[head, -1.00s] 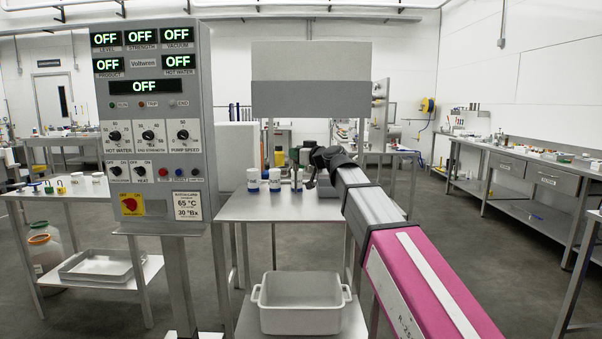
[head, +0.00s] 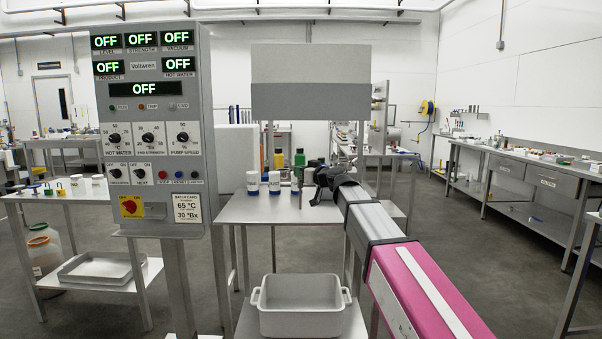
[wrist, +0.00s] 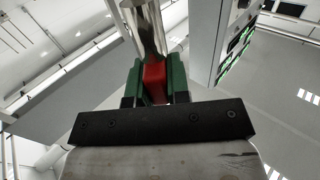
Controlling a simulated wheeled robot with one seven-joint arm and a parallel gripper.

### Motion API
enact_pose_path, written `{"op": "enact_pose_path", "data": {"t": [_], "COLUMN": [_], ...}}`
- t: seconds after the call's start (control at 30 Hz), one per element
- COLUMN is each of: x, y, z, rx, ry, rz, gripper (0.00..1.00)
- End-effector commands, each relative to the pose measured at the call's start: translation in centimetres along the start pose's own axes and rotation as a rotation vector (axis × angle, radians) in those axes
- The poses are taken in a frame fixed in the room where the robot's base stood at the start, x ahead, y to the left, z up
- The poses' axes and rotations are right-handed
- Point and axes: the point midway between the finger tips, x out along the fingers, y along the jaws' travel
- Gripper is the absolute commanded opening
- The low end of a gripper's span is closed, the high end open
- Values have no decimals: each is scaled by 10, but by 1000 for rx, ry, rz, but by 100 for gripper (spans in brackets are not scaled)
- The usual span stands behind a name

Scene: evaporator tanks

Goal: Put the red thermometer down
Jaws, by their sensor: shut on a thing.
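The red thermometer shows in the wrist view as a red block (wrist: 154,82) clamped between the two green fingers of my gripper (wrist: 154,78). A shiny steel cylinder shows just beyond the red part; I cannot tell whether it belongs to the thermometer. In the head view my dark wrist (head: 335,180) is above the right part of the steel table (head: 255,210). There the thermometer is too small or hidden to make out clearly.
Two white jars with blue bases (head: 253,184) stand on the table left of my wrist. A grey control panel (head: 155,130) rises at the left. A white tub (head: 301,305) sits below. The table's front left is clear.

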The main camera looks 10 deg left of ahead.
Motion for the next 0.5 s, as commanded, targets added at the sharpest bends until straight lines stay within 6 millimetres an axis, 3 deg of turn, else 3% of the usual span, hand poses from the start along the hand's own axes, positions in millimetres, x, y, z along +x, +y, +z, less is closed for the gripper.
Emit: {"op": "enact_pose_path", "data": {"t": [0.13,0.17,0.2,0.23,0.5], "x": [0,0,0,0,0], "y": [0,0,0,0,0], "z": [3,3,2,2,2], "rx": [1,0,0,0,0], "ry": [0,0,0,0,0], "rz": [0,0,0,0,0], "gripper": [0,23,36,42,42]}}
